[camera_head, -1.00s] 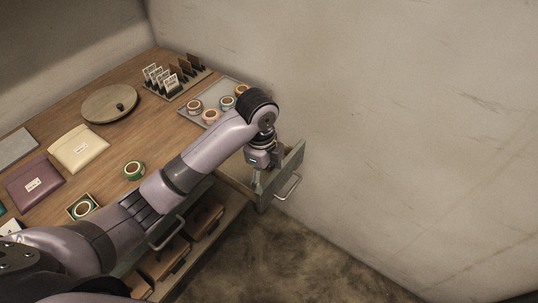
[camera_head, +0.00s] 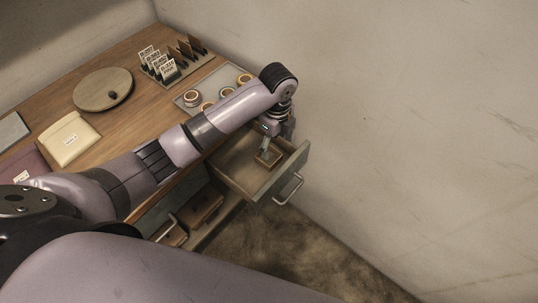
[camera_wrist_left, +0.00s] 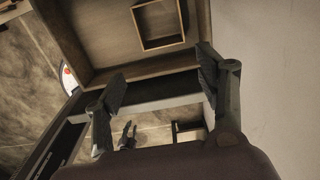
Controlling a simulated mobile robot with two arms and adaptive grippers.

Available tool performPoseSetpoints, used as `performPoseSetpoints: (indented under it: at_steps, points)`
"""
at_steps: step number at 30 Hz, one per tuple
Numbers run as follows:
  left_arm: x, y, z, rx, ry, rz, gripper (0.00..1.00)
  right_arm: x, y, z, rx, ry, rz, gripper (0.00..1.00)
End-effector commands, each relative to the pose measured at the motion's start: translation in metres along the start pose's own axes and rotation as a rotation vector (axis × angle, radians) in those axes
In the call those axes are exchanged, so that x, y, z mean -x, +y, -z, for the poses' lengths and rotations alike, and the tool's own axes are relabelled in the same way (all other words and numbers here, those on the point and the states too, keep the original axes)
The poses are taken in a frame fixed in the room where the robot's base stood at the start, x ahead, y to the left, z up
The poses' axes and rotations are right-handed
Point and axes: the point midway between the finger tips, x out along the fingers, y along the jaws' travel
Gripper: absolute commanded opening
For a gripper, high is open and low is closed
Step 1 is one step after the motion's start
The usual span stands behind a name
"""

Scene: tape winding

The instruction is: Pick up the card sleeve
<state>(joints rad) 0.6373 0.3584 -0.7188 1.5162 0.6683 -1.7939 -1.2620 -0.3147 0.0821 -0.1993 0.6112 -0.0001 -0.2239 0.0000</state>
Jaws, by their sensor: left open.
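My left gripper (camera_head: 272,138) is open and empty over the pulled-out drawer (camera_head: 232,182) at the desk's right end. In the wrist view, its two spread fingers (camera_wrist_left: 160,82) are apart, with the drawer (camera_wrist_left: 85,32) beyond them. A small square wooden tray (camera_head: 268,158) lies in the drawer; its inside looks empty in the wrist view (camera_wrist_left: 136,24). I cannot tell for sure which thing is the card sleeve. A cream flat pouch (camera_head: 69,139) with a label lies on the desk, and a purple one (camera_head: 22,164) is partly hidden by my arm. My right gripper is not in view.
A grey tray (camera_head: 211,92) with several tape rolls, a rack of cards (camera_head: 175,66) and a round wooden board (camera_head: 102,90) stand on the desk. A lower drawer (camera_head: 203,210) is open below. The wall is close on the right.

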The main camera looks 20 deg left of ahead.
Motion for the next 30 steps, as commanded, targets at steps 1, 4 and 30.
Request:
performPoseSetpoints:
  at_steps: [1, 4, 30]
  points:
    - [-0.010, 0.001, 0.000, 0.002, 0.001, -0.004, 0.65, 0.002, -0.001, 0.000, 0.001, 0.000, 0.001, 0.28]
    - [-0.028, 0.001, 0.000, 0.002, 0.000, -0.003, 0.65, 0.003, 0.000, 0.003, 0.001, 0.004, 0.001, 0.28]
    - [-0.096, -0.003, 0.001, 0.000, -0.001, 0.001, 0.65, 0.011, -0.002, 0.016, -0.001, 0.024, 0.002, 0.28]
